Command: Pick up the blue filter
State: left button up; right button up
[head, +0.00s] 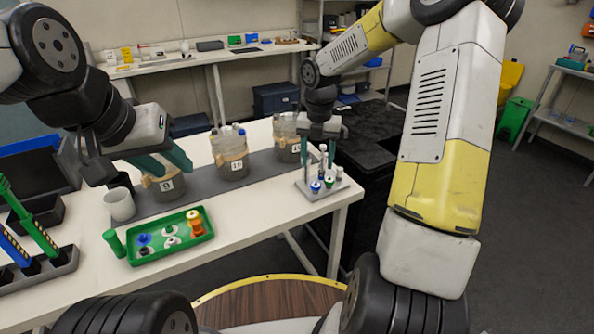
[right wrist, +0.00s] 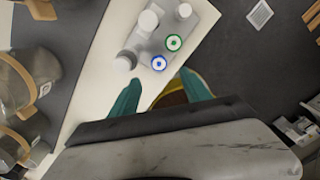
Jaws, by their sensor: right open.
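A white round piece with a blue ring, which looks like the blue filter (right wrist: 158,63), sits in the small grey rack (right wrist: 148,45) on the bench. In the head view the blue filter (head: 316,186) is at the rack's front, beside a green-ringed one (head: 329,183). My right gripper (head: 318,150) is open and empty above the rack, pointing down. In the right wrist view its fingers (right wrist: 160,80) are spread either side of the blue filter's near side, apart from it. My left gripper (head: 177,170) is open over the bench by a labelled jar (head: 165,188), with nothing visible between its fingers.
A green tray (head: 150,256) with small coloured parts lies at the bench's front left, near a white cup (head: 119,204). Labelled jars (head: 231,165) stand on a grey mat behind. White bottles (right wrist: 126,60) stand close to the filter. The bench edge is close to the rack.

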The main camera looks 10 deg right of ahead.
aim_at(316, 185)
jog(key=shift+w+a+f+n, duration=0.1)
jog(key=shift+w+f+n, duration=0.2)
jog(key=shift+f, duration=0.5)
notch_tip(316, 185, down, 7)
jog(key=shift+s+r, duration=0.1)
grip_shut()
